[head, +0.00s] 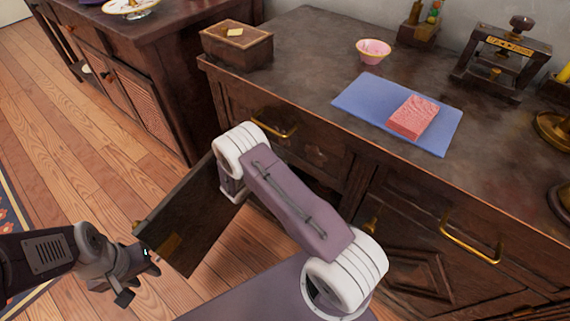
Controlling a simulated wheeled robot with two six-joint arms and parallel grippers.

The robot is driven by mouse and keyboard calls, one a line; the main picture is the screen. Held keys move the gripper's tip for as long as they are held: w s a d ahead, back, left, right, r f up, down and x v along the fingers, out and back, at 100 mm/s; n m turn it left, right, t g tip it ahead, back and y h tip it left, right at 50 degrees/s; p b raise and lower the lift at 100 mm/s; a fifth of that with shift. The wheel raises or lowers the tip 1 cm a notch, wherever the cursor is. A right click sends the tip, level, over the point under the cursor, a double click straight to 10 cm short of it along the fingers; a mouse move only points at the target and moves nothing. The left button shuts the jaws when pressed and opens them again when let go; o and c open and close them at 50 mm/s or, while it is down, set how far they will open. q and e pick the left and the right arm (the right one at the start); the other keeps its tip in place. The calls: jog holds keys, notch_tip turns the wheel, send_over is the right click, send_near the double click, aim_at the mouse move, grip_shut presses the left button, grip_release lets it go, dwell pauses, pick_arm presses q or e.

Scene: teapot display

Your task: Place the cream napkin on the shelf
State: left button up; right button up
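I cannot make out a cream napkin for sure; a small cream piece (235,32) lies on the lid of a wooden box on the dark cabinet top. No shelf shows clearly. My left gripper (140,276) is at the lower left, its fingers apart with nothing seen between them. It is close to the lower left edge of an open wooden door (190,215), and I cannot tell whether they touch. A purple and white arm link of mine crosses the middle, in front of the cabinet. My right gripper is not in view.
The dark cabinet (305,60) bears a wooden box (237,48), a pink bowl (373,50), a blue cloth (358,98) with a pink block (413,117) on it, and a dark press (501,58). Another cabinet stands at the upper left. Wooden floor (70,150) is free at left.

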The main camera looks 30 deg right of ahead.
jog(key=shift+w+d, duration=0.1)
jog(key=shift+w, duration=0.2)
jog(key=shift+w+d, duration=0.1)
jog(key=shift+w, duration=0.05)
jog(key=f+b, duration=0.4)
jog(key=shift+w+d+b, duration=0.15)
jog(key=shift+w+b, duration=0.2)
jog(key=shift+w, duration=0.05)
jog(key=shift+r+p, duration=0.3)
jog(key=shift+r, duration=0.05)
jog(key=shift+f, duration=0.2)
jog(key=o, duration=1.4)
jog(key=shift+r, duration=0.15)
